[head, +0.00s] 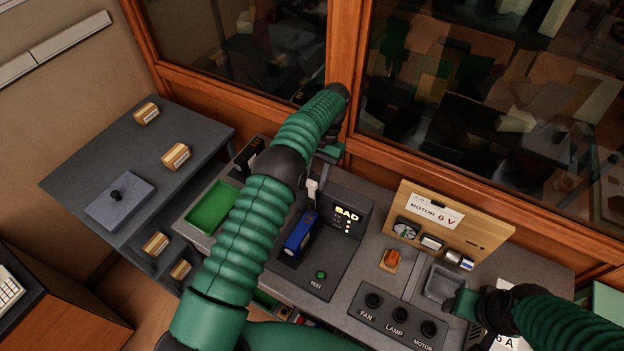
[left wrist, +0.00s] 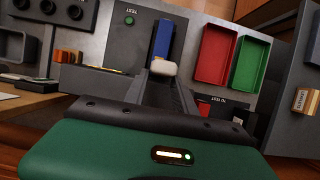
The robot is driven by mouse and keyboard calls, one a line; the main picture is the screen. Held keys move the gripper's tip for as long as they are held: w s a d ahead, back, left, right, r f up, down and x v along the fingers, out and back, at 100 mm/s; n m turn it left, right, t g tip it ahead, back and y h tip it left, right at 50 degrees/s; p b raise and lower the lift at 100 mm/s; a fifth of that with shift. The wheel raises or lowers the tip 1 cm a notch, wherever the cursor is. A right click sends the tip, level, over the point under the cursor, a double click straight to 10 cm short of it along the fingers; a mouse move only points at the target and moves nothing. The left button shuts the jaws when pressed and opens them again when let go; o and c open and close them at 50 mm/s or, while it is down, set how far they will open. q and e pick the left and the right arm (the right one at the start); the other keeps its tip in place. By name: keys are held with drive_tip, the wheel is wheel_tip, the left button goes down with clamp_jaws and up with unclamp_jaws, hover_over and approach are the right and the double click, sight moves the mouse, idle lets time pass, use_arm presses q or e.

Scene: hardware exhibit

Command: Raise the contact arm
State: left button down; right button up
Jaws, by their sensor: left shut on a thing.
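The tester (head: 340,225) has a lit BAD sign, a column of small lights and a green TEST button. A blue battery (head: 299,236) lies in it; it also shows in the left wrist view (left wrist: 162,38). The contact arm's pale tip (head: 312,188) is just above the battery's far end; the rest of the arm is mostly hidden by my gripper. My left gripper (head: 319,172) reaches down behind the battery and is shut on this pale tip, which shows between the fingers in the left wrist view (left wrist: 164,68). My right gripper (head: 465,302) is at lower right, its fingers unclear.
A green tray (head: 211,207) stands left of the tester; a red tray (left wrist: 219,54) shows in the left wrist view. A switch panel (head: 395,318) and a wooden motor board (head: 450,222) are to the right. Wood-framed glass (head: 240,102) rises close behind my left arm.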

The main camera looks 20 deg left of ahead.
use_arm(q)
drive_tip(key=shift+f, duration=0.15)
drive_tip(key=shift+d, duration=0.1)
drive_tip(key=c, duration=1.3)
unclamp_jaws()
drive_tip(key=shift+w, duration=0.1)
drive_tip(key=shift+o, duration=1.3)
drive_tip(key=shift+w+f, duration=0.1)
drive_tip(key=shift+o, duration=0.2)
drive_tip(key=shift+w, duration=0.2)
drive_tip(key=shift+s, duration=0.1)
